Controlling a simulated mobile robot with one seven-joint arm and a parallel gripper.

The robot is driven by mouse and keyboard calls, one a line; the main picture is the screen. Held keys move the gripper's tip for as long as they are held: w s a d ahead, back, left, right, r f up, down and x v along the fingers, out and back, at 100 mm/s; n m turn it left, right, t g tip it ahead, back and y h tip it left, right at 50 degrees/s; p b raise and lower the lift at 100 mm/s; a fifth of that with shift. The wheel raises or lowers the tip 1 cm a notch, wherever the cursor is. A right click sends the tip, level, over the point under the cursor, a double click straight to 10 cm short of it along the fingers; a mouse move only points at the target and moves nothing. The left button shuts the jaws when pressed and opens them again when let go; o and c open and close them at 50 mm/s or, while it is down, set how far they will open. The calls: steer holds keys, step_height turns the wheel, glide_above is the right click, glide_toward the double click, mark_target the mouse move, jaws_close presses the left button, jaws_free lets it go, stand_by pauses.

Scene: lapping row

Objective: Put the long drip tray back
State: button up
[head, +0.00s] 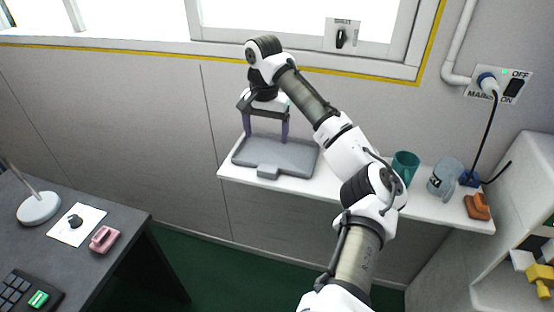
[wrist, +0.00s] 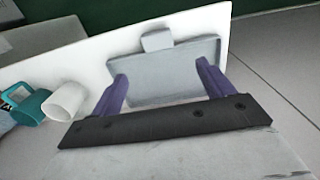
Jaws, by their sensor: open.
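The long drip tray (head: 290,158) is a shallow grey tray with a tab at its front edge. It lies flat on the left end of a white wall shelf (head: 335,189). In the wrist view the tray (wrist: 165,82) shows beyond the fingers, its tab pointing up the picture. My gripper (head: 265,138) points down over the back part of the tray. Its two purple fingers stand wide apart with nothing visibly held between them. In the wrist view my gripper (wrist: 162,70) spans much of the tray's length. I cannot tell whether the fingertips touch it.
Right along the shelf stand a teal mug (head: 405,165), a grey-blue jug (head: 445,177) and an orange-brown object (head: 477,207). A white cylinder (wrist: 66,101) shows by the teal mug in the wrist view. A dark desk (head: 125,235) is at lower left. My arm crosses the shelf's middle.

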glide_above(268, 167)
steer(key=f, duration=0.6)
steer(key=shift+w+a+f, duration=0.2)
steer(key=shift+w+f, duration=0.1)
steer(key=shift+w, duration=0.05)
steer(key=f, duration=0.1)
steer(key=f+p, duration=0.1)
steer(key=f, duration=0.1)
steer(key=f+p, duration=0.1)
steer(key=shift+s+d+f, duration=0.2)
steer(key=shift+s, duration=0.15)
steer(key=shift+f, duration=0.55)
steer(key=c, duration=1.2)
steer(key=shift+r, duration=0.1)
